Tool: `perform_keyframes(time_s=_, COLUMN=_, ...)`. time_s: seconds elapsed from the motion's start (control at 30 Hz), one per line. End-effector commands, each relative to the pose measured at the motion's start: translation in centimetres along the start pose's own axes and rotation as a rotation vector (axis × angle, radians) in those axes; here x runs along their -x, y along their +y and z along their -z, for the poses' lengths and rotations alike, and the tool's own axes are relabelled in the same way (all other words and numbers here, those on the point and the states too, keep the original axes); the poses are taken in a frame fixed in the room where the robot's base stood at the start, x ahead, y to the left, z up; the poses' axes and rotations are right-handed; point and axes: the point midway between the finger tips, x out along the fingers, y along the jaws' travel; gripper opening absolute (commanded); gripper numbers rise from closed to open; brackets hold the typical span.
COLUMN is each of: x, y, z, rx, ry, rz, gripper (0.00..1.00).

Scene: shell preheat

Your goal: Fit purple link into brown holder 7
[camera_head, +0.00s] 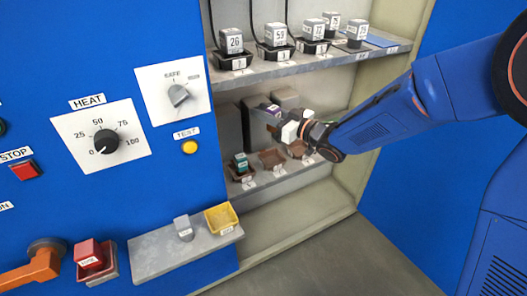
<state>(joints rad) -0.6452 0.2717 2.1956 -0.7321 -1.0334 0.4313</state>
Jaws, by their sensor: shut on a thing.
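The purple link (271,108), a small block with a pale label, is in my gripper (277,116). My gripper is shut on it inside the cabinet opening, above the lower shelf and apart from the holders below. Brown holders stand in a row on that shelf. The left one (241,176) holds a teal block (240,162). The middle one (271,158) looks empty, and so does the one to its right (297,148). Part of the row's right end is hidden by my gripper and wrist. The holder numbers are too small to read, so I cannot tell which is 7.
The upper shelf (290,67) carries several grey blocks in black holders, with cables. Grey boxes (252,122) stand behind the lower holders. At the front left, a ledge (160,258) carries a grey block (183,228) and a yellow tray (221,218). The cabinet floor is clear.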

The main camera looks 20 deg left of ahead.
Motion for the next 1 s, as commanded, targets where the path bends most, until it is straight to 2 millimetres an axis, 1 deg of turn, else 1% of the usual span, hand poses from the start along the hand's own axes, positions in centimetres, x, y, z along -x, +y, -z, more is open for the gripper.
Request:
perform_keyframes(time_s=0.03, x=-0.1, y=0.0, z=-1.3, rx=-0.003, ry=-0.003, rz=0.001, gripper=0.01)
perform_keyframes(time_s=0.2, x=0.0, y=0.0, z=-5.0, rx=-0.002, ry=-0.002, rz=0.000, gripper=0.01)
perform_keyframes(time_s=0.3, x=-0.1, y=0.0, z=-7.1, rx=-0.002, ry=-0.001, rz=0.001, gripper=0.01)
perform_keyframes(time_s=0.4, x=0.0, y=0.0, z=-8.7, rx=-0.001, ry=0.000, rz=0.000, gripper=0.01)
perform_keyframes(time_s=0.5, x=0.0, y=0.0, z=-9.6, rx=-0.001, ry=0.000, rz=0.000, gripper=0.01)
perform_keyframes(time_s=0.67, x=0.0, y=0.0, z=-10.3, rx=0.001, ry=0.001, rz=0.001, gripper=0.01)
perform_keyframes(time_s=0.73, x=0.0, y=0.0, z=-10.9, rx=0.000, ry=0.000, rz=0.000, gripper=0.01)
perform_keyframes(time_s=0.9, x=-0.1, y=0.0, z=-13.0, rx=-0.001, ry=-0.001, rz=0.000, gripper=0.01)
perform_keyframes(time_s=1.0, x=0.0, y=0.0, z=-13.9, rx=0.000, ry=0.001, rz=0.000, gripper=0.01)
